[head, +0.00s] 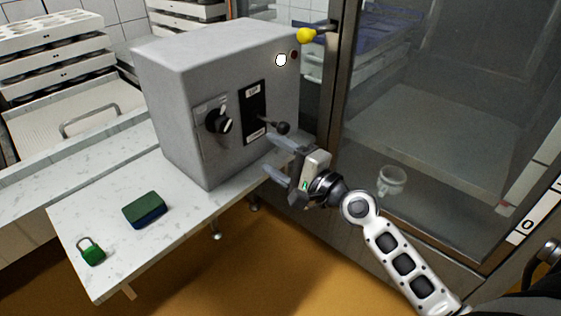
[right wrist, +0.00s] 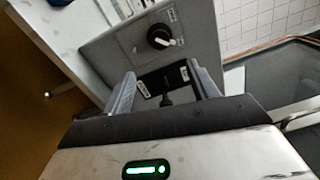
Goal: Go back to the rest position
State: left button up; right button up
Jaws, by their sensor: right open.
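My right gripper (head: 272,158) is open in front of the grey control box (head: 185,85), close to its lever (head: 281,127). In the right wrist view its two fingers (right wrist: 165,95) stand apart, with the lever (right wrist: 166,100) seen between them. I cannot tell whether a finger touches the lever. The box carries a black rotary knob (head: 218,121) and a black lever plate (head: 253,110). My left gripper is in neither view.
A green padlock (head: 93,254) and a green and blue block (head: 146,209) lie on the marble-look table (head: 112,270). A glass-fronted cabinet (head: 440,110) with a metal frame stands at the right, with a clear mug (head: 391,181) behind the glass. White mould trays (head: 60,55) are stacked at the back left.

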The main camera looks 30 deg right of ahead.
jog(key=shift+s+d, duration=0.15)
jog(key=shift+s, duration=0.4)
jog(key=s+a+f+n+g+h, duration=0.1)
jog(key=s+a+f+n+g, duration=0.2)
jog(key=s+a+f+n, duration=0.2)
jog(key=s+a+f+n+g+h, duration=0.1)
jog(key=s+a+f+n+g, duration=0.2)
jog(key=s+f+n, duration=0.9)
jog(key=shift+s+a+f+n+g+h, duration=0.35)
jog(key=shift+a+f+n, duration=0.25)
jog(key=shift+a+f, duration=0.35)
jog(key=shift+w, duration=0.1)
